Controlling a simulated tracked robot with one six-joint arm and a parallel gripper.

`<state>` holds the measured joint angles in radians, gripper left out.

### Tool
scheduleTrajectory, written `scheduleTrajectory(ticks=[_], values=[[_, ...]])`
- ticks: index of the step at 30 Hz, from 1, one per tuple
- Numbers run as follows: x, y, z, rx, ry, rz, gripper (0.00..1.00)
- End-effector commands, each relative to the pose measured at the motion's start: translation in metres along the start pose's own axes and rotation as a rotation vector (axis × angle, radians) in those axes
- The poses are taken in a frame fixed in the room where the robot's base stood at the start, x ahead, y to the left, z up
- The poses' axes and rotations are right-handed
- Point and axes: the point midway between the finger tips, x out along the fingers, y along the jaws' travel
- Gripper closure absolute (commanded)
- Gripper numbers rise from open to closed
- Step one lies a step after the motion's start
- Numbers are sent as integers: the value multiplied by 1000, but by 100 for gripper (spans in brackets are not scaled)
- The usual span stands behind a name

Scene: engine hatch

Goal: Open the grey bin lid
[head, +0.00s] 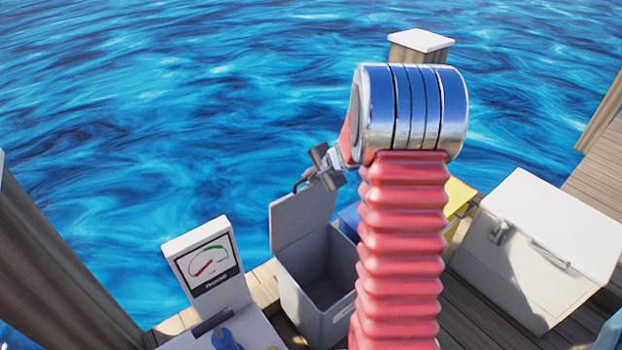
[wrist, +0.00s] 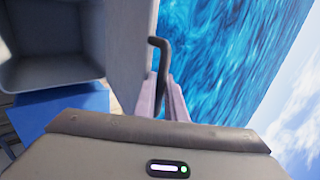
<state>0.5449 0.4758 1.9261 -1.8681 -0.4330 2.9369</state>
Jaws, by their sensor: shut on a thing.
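The grey bin (head: 340,318) stands on the dock left of my red arm in the head view. Its lid (head: 298,218) stands up, close to vertical, at the bin's left back edge, so the empty-looking inside shows. My gripper (head: 318,176) is at the lid's upper edge, shut on the dark lid handle (head: 299,184). In the wrist view, the handle (wrist: 154,42) is a dark bent bar running between the pale fingers of my gripper (wrist: 170,96). The lid (wrist: 127,40) is left of it, and the open bin (wrist: 50,75) is at the upper left.
A gauge box (head: 207,262) stands left of the bin. A blue object (head: 349,218), partly hidden, and a yellow object (head: 457,193) are behind my arm. A white chest (head: 545,240) is at the right. Water lies behind the dock, with a white-capped post (head: 420,42).

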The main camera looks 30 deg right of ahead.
Motion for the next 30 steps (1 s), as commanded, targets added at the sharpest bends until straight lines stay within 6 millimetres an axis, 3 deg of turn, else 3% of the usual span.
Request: scheduleTrajectory(ticks=[8, 9, 17, 30], values=[[1, 5, -1, 2, 1, 8, 100], [1, 5, -1, 2, 1, 8, 89], [2, 7, -1, 4, 1, 9, 71], [-6, 8, -1, 4, -1, 12, 71]])
